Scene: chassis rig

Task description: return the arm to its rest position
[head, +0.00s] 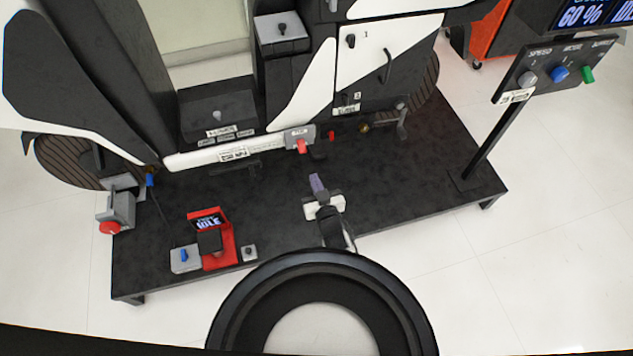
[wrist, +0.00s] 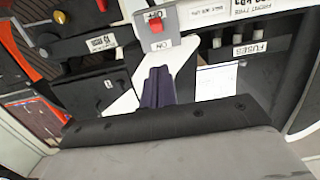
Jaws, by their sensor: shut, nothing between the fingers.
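My gripper (head: 316,184) is in the middle of the head view, held over the dark platform (head: 400,200) and pointing toward the chassis rig. Its fingers look purple-grey and are together, with nothing between them. In the wrist view the shut fingers (wrist: 158,88) point at a grey switch box with a red rocker (wrist: 155,26) marked OFF and ON. That switch box also shows in the head view (head: 300,138), a little beyond the fingertips. The fingers appear apart from it, though the exact gap is hard to tell.
A red device reading IDLE (head: 208,222) and a grey box with a blue switch (head: 185,259) stand at the front left. A post with a knob panel (head: 556,76) rises at the right. A grey box with a red knob (head: 117,210) is at the left edge.

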